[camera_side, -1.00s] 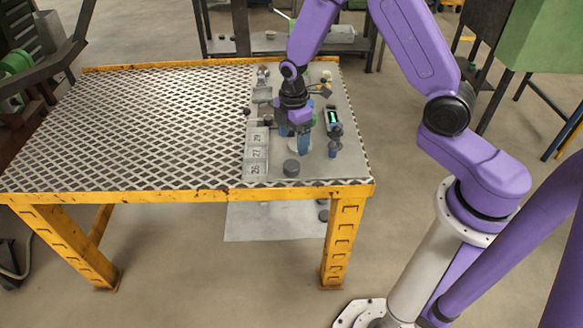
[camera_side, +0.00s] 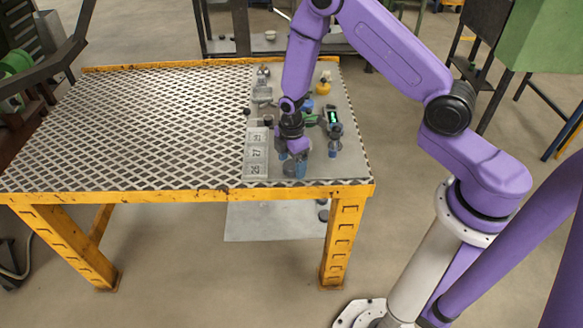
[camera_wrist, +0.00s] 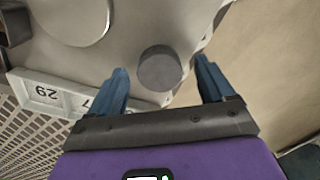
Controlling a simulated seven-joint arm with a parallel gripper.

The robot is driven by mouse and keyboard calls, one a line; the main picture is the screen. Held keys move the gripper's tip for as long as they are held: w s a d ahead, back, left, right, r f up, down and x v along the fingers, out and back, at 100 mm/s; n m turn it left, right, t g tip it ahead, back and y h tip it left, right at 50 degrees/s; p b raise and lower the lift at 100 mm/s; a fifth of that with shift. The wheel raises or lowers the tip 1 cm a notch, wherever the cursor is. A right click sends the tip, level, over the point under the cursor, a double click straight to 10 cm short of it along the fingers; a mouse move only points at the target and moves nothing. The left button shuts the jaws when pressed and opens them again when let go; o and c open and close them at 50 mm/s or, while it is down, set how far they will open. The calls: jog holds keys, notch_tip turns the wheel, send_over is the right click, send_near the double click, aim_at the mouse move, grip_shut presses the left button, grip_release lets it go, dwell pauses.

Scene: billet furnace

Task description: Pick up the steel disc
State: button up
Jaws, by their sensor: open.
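The steel disc, a short dark grey puck (camera_wrist: 160,68), lies on the grey sheet at the near end of the table. In the side view the disc (camera_side: 289,168) is partly hidden by my fingers. My gripper (camera_side: 292,163) points down over it with blue fingers apart and nothing held. In the wrist view the disc shows in the gap between the fingertips of my gripper (camera_wrist: 161,70), apart from both. I cannot tell the exact height of the fingertips above the sheet.
A larger pale round plate (camera_wrist: 75,14) lies close to the disc. A numbered strip (camera_side: 256,153) lies to the left. The mesh tabletop (camera_side: 150,125) at left is clear.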

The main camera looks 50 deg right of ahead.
jog(key=c, duration=1.5)
jog(key=shift+r, duration=0.6)
jog(key=s+r, duration=0.7)
jog(key=s, duration=0.2)
jog(key=s+d+r, duration=0.1)
jog(key=s+r, duration=0.3)
jog(key=shift+s+r, duration=0.3)
jog(key=shift+s, duration=0.1)
